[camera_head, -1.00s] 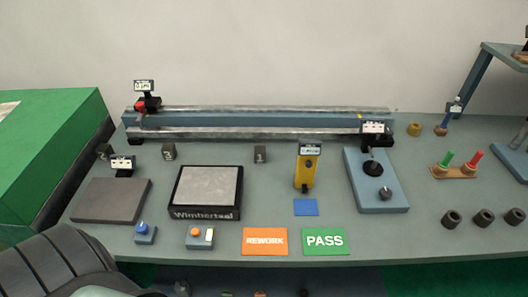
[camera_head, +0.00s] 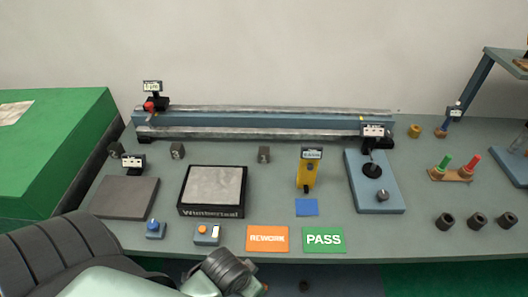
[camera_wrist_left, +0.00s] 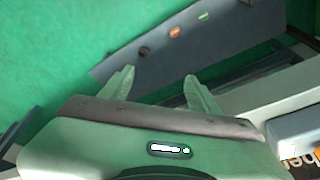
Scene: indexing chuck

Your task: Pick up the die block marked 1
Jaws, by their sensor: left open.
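The die block marked 1 (camera_head: 264,154) is a small dark grey cube with a pale mark. It stands on the bench behind and right of the black-framed plate, in front of the long rail. Two similar blocks stand further left: one block (camera_head: 177,151) behind the plate's left side and another block (camera_head: 115,150) near the bench's left end. Their marks are hard to read. My left gripper (camera_wrist_left: 161,84) is open and empty in the left wrist view. In the head view only my left arm shows, low at the front left, well short of the blocks. My right gripper is out of view.
The weighing plate (camera_head: 213,187), a dark slab (camera_head: 125,197) and a yellow gauge (camera_head: 306,176) stand around the blocks. The long rail (camera_head: 262,122) runs behind them. REWORK (camera_head: 267,239) and PASS (camera_head: 324,240) cards lie at the front edge.

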